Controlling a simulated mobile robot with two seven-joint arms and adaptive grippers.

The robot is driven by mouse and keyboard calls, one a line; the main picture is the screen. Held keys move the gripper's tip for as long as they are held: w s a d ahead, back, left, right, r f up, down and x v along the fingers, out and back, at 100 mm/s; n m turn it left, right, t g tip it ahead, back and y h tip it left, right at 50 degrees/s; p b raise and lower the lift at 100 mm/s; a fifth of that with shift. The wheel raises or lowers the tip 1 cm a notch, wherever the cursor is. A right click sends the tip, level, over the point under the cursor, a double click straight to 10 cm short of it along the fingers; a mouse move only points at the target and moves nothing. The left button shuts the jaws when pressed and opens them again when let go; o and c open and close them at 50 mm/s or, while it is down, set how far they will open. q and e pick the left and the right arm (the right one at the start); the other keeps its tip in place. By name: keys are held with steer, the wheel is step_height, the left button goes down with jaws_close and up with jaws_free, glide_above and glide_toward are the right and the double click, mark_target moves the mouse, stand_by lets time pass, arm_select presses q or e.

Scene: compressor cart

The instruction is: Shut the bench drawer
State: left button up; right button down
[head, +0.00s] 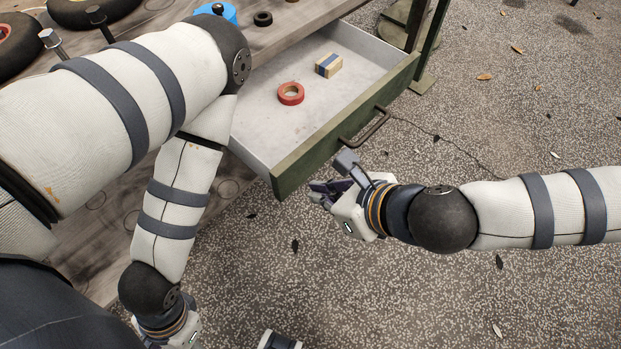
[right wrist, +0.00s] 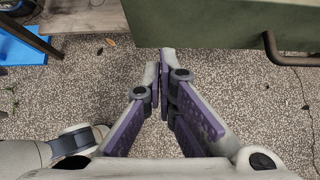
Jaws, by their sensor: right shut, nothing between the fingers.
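The bench drawer (head: 310,163) stands pulled out from the bench, with a green front and pale grey inside. Its dark bar handle (head: 378,125) is on the front; the handle (right wrist: 272,48) also shows at the right of the right wrist view. My right gripper (head: 320,190) is just outside the drawer front, near its lower-left end, apart from the handle. In the right wrist view the right gripper (right wrist: 158,75) has its fingertips together, empty, by the edge of the green drawer front (right wrist: 220,25).
A red tape ring (head: 291,94) and a small tan-and-blue block (head: 328,65) lie in the drawer. The bench top (head: 290,17) carries a black ring (head: 263,18) and a blue object (head: 228,12). The speckled floor (head: 480,100) in front is open, with scattered leaves.

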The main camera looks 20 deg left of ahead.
mark_target(293, 180)
arm_select(q)
steer(key=shift+r, duration=0.1)
arm_select(e)
steer(key=shift+w+a+r, duration=0.15)
steer(key=shift+w+a, duration=0.15)
steer(key=shift+a, duration=0.45)
steer(key=shift+w+a+r, duration=0.1)
steer(key=shift+w+a, duration=0.2)
steer(key=shift+a, duration=0.4)
